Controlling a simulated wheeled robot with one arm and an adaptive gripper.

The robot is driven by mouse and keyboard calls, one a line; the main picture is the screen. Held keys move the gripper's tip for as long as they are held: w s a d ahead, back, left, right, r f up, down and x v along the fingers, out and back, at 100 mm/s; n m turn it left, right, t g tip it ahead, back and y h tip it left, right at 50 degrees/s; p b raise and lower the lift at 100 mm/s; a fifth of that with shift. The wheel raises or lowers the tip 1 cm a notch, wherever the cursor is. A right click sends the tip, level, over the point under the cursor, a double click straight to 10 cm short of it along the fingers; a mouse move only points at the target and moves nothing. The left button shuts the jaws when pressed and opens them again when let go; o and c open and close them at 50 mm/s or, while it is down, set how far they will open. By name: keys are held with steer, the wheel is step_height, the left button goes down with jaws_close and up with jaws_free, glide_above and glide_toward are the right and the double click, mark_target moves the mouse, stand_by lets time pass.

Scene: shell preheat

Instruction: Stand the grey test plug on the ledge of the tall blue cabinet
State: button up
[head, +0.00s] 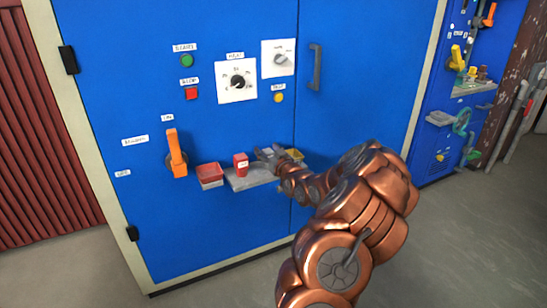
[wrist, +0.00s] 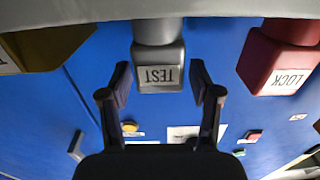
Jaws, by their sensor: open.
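The grey test plug (wrist: 158,72), labelled TEST, shows upside down in the wrist view, and its round end meets the grey ledge (wrist: 90,12). My gripper (wrist: 158,75) is open, with one finger on each side of the plug and visible gaps between. In the head view my gripper (head: 266,153) is at the ledge (head: 245,182) on the front of the tall blue cabinet (head: 110,90). There I cannot tell the plug apart from the grey fingers.
A red LOCK block (wrist: 278,62) and a yellow block (wrist: 45,47) stand on either side of the plug. A red tray (head: 210,171) is left of the ledge, near an orange handle (head: 176,153). A second blue cabinet (head: 437,140) stands at right.

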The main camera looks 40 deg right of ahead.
steer(key=p+v, duration=0.1)
steer(key=v, duration=1.1)
steer(key=shift+w, duration=0.1)
steer(key=w+a+f+n+g+y, duration=0.35)
steer(key=a+f+g, duration=0.2)
steer(key=a, duration=0.45)
steer(key=s+a+f+g+y, duration=0.25)
steer(key=s+a+g, duration=0.25)
steer(key=a, duration=0.6)
steer(key=s+a+r+g, duration=0.2)
steer(key=s+a, duration=0.4)
steer(key=s, duration=0.3)
steer(key=s+a+r+g, duration=0.2)
steer(key=s+a+g, duration=0.3)
steer(key=s, duration=0.5)
steer(key=s+a+r+g, duration=0.3)
steer(key=s+a, duration=0.6)
steer(key=s, duration=0.1)
steer(key=shift+s, duration=0.2)
steer(key=shift+r+n, duration=0.1)
steer(key=shift+n, duration=0.15)
